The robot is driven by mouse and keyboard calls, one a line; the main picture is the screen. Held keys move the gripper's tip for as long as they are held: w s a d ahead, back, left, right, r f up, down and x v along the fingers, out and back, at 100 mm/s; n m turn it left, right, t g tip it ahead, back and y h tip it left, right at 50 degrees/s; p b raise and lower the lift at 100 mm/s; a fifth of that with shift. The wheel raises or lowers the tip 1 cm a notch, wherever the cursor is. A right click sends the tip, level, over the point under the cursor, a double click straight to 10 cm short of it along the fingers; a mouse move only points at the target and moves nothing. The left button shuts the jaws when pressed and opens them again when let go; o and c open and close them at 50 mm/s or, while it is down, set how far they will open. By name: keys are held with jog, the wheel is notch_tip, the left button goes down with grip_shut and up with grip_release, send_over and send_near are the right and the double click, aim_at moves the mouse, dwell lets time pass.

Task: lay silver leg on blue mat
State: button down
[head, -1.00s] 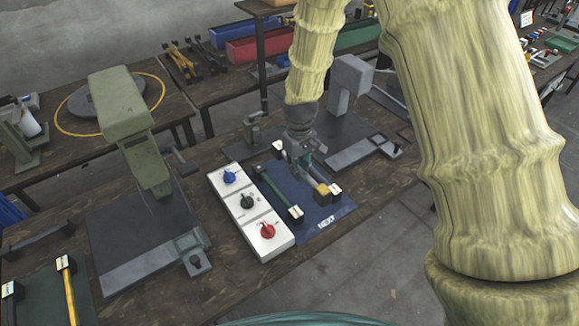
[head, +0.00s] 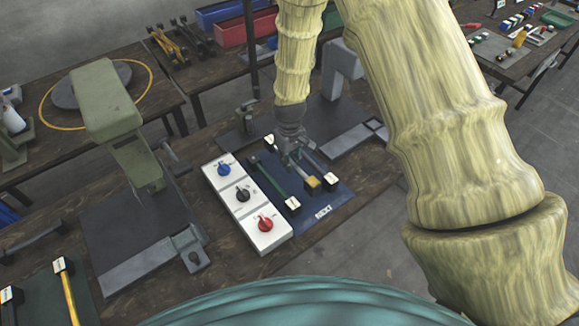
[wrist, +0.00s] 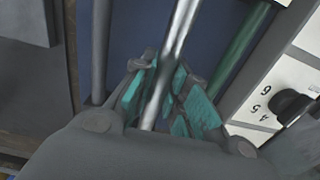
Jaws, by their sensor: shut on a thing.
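The silver leg (wrist: 183,28) runs between the teal-padded fingers of my gripper (wrist: 160,82) in the wrist view. My gripper is shut on it, over the blue mat (head: 338,197). In the head view my gripper (head: 294,158) hides most of the leg, and a gold block (head: 312,184) shows at its near end. A green leg (head: 272,182) lies on the mat to the left. A dark grey leg (wrist: 99,45) lies on the other side, its black-and-white end (head: 330,180) close to the gold block. I cannot tell whether the silver leg touches the mat.
A white panel (head: 242,197) with blue, black and red knobs stands left of the mat. A green press (head: 130,150) stands farther left, and a grey press (head: 343,70) behind the mat. The mat's front strip by the NEXT label is bare.

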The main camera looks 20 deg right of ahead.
aim_at(290, 175)
jog(key=shift+s+f, duration=0.3)
jog(key=f, duration=0.1)
jog(key=f+p, duration=0.1)
jog(key=shift+w+f, duration=0.25)
jog(key=shift+f, duration=0.25)
jog(key=shift+s, duration=0.2)
jog(key=shift+w, duration=0.1)
jog(key=c, duration=1.4)
grip_release()
jog(key=shift+c, duration=0.2)
